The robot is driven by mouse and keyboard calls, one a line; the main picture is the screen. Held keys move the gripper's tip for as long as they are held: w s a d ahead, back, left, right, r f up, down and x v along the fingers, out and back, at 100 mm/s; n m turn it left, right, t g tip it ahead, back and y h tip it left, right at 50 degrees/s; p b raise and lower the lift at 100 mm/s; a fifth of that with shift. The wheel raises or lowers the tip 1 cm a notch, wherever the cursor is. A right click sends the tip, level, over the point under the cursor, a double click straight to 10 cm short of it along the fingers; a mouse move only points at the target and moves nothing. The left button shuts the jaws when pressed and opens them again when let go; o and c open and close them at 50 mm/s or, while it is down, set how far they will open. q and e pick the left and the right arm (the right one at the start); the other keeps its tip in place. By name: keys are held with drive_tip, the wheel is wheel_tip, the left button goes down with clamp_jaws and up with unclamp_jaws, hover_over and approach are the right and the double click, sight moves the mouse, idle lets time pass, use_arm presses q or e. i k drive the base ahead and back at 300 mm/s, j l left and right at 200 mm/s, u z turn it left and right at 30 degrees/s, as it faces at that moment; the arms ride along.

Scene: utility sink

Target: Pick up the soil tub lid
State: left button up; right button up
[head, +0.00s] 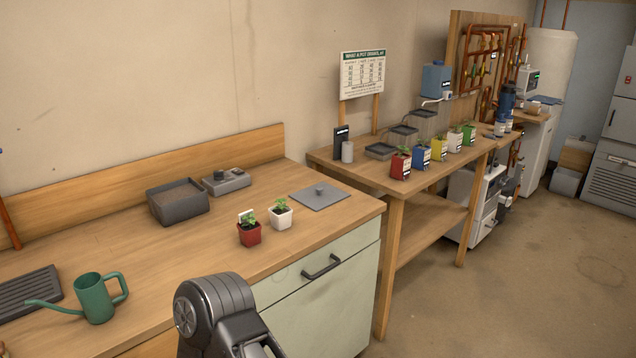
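The soil tub lid (322,199) is a flat grey square plate with a small knob in its middle. It lies flat on the wooden counter near the counter's right end. The soil tub (179,209) is a dark grey open box with brown soil in it, standing further left towards the back. A dark grey link of one of my arms shows at the bottom middle, well short of the lid. Neither gripper's fingers can be seen.
A red pot (249,237) and a white pot (282,217) with seedlings stand left of the lid, near the front. A green watering can (95,300) and black tray (28,291) are at left. Counter around the lid is clear.

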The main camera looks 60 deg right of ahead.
sight(317, 197)
drive_tip(key=k+l, duration=0.1)
drive_tip(key=l, duration=0.85)
drive_tip(key=k+l, duration=0.15)
drive_tip(key=l, duration=0.3)
drive_tip(key=k+l+u, duration=0.1)
drive_tip(key=l, duration=0.4)
drive_tip(key=k+l, duration=0.1)
drive_tip(key=l, duration=0.35)
drive_tip(key=k+l, duration=0.1)
drive_tip(key=l, duration=0.35)
drive_tip(key=k+l, duration=0.1)
drive_tip(key=l, duration=0.35)
drive_tip(key=u, duration=0.05)
